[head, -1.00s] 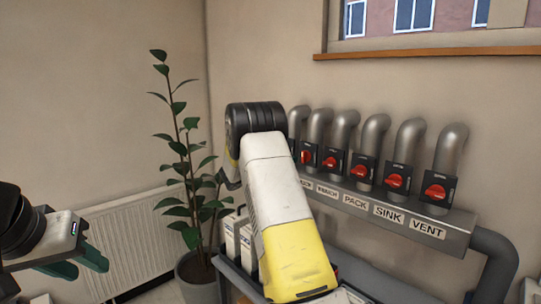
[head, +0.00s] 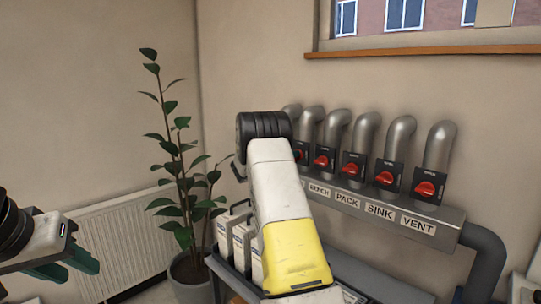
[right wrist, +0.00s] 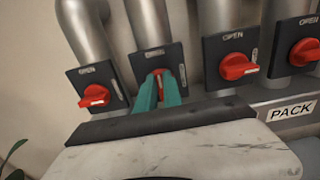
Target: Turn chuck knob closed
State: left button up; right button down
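A row of grey pipes carries red knobs on black plates marked OPEN. In the right wrist view, the chuck knob (right wrist: 157,72), second from the left, shows as a bit of red between the teal fingers of my right gripper (right wrist: 158,88). The fingers are close together, one on each side of the knob, and hide most of it. In the head view its plate (head: 300,152) is partly behind my right arm, and the right fingers are hidden. My left gripper (head: 70,266) is at the far left, open and empty, away from the pipes.
The bench knob (right wrist: 238,66) and pack knob (right wrist: 305,50) are close to the right of my right gripper; another knob (right wrist: 95,95) is to its left. White boxes (head: 228,235) stand in a grey trolley below. A plant (head: 180,190) and radiator (head: 130,235) are at left.

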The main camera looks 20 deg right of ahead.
jog(key=shift+m, duration=0.3)
jog(key=shift+s+d+f+m, duration=0.1)
jog(key=shift+s+f+m, duration=0.1)
jog(key=shift+m, duration=2.65)
jog(key=shift+s+d+f+m, duration=0.15)
jog(key=shift+f+m, duration=0.1)
jog(key=shift+m, duration=2.65)
jog(key=shift+s+a+f+m, duration=0.1)
jog(key=shift+s+f+m, duration=0.1)
jog(key=shift+m, duration=2.65)
jog(key=c, duration=1.5)
grip_release()
jog(key=v, duration=0.7)
jog(key=shift+s+a, duration=0.15)
jog(key=shift+a, duration=0.15)
